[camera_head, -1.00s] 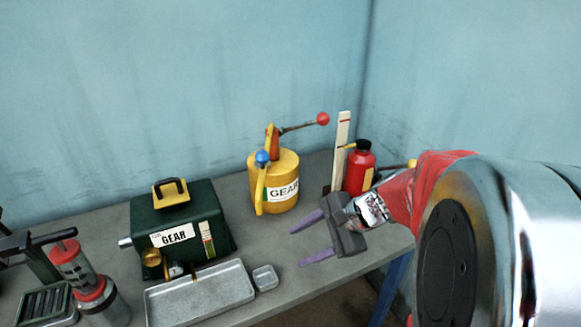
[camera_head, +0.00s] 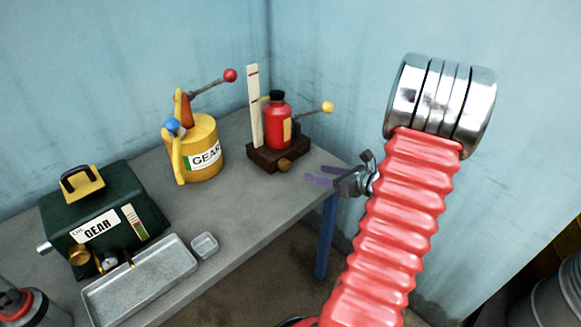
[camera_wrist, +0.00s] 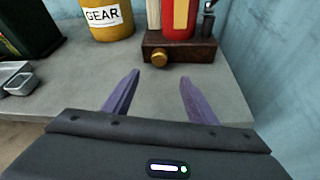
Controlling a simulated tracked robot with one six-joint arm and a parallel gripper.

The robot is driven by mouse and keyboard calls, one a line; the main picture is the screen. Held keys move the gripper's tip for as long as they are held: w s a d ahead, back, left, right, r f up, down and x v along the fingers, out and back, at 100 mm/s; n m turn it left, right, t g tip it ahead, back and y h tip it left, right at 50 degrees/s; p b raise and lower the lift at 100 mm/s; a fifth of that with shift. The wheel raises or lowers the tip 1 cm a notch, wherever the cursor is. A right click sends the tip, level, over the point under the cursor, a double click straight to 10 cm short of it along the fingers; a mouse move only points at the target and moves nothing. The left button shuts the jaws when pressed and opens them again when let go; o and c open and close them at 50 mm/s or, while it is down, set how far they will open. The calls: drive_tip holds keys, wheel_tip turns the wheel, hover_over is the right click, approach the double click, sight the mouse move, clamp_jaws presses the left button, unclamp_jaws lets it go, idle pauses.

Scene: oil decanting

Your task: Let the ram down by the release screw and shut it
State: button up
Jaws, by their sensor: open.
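The red jack with its ram (camera_head: 277,121) stands upright on a dark brown base (camera_head: 265,155) at the right end of the bench. A round brass knob, which looks like the release screw (camera_head: 285,165), sticks out of the base's front; it also shows in the wrist view (camera_wrist: 159,57). A pump lever with a yellow ball (camera_head: 327,107) points right. My gripper (camera_head: 312,175) is open and empty, in front of and to the right of the base. In the wrist view its purple fingers (camera_wrist: 158,90) point toward the knob, apart from it.
A white marked board (camera_head: 254,105) stands beside the jack. A yellow GEAR can (camera_head: 203,150) with a red-ball lever is to the left. A green GEAR box (camera_head: 95,212), a metal tray (camera_head: 140,283) and a small dish (camera_head: 205,245) lie further left. The bench between is clear.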

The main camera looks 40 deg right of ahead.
sight(287, 166)
idle(0.3)
drive_tip(key=x, duration=1.4)
drive_tip(key=shift+c, duration=0.7)
drive_tip(key=c, duration=0.9)
drive_tip(key=shift+s+d, duration=0.1)
drive_tip(key=shift+d, duration=0.05)
drive_tip(key=shift+c, duration=0.2)
